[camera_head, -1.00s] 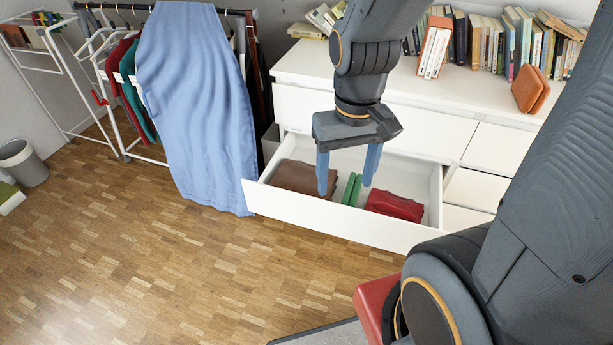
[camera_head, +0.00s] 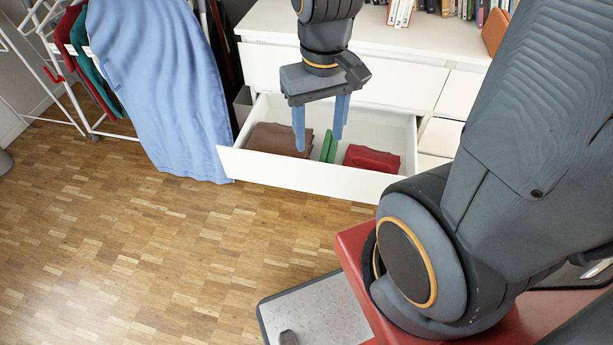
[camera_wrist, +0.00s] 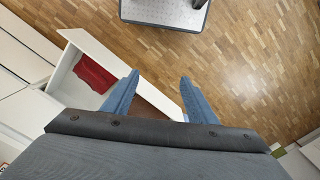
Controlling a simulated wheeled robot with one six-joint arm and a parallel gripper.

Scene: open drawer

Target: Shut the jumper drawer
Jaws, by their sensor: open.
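The jumper drawer (camera_head: 290,178) is a white drawer pulled well out of the white dresser (camera_head: 390,75). Inside lie a brown folded jumper (camera_head: 272,139), a green one (camera_head: 328,147) and a red one (camera_head: 372,159). My gripper (camera_head: 320,136) points down with its two blue fingers apart and empty. In the head view it appears over the drawer, in front of part of the brown and green jumpers. In the wrist view the fingers (camera_wrist: 157,90) are spread, with the drawer (camera_wrist: 100,50) and the red jumper (camera_wrist: 95,74) to the left.
A blue cloth (camera_head: 155,80) hangs from a clothes rack just left of the drawer. Books (camera_head: 470,8) and an orange-brown item (camera_head: 495,32) stand on the dresser top. The parquet floor (camera_head: 150,250) in front of the drawer is clear.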

